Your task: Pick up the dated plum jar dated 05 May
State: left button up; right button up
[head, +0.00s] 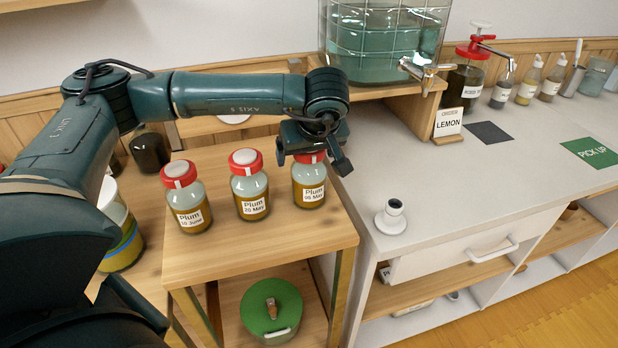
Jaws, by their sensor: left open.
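Three plum jars with red lids stand upright in a row on a small wooden stand. The right one is labelled Plum 05 May (309,187); its lid is partly hidden by my gripper. The middle one reads Plum 20 May (250,188). The left one reads Plum 10 June (187,200). My left gripper (312,163) is open and points down at the lid of the 05 May jar. I cannot tell whether its fingers touch the lid. My right gripper is not in view.
The wooden stand (220,254) has a green lidded pot (271,309) on its lower shelf.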

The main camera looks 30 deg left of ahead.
pick_arm(q)
jog(key=shift+c, duration=0.4)
jog(key=shift+s+d, duration=0.1)
grip_shut()
dwell(0.3)
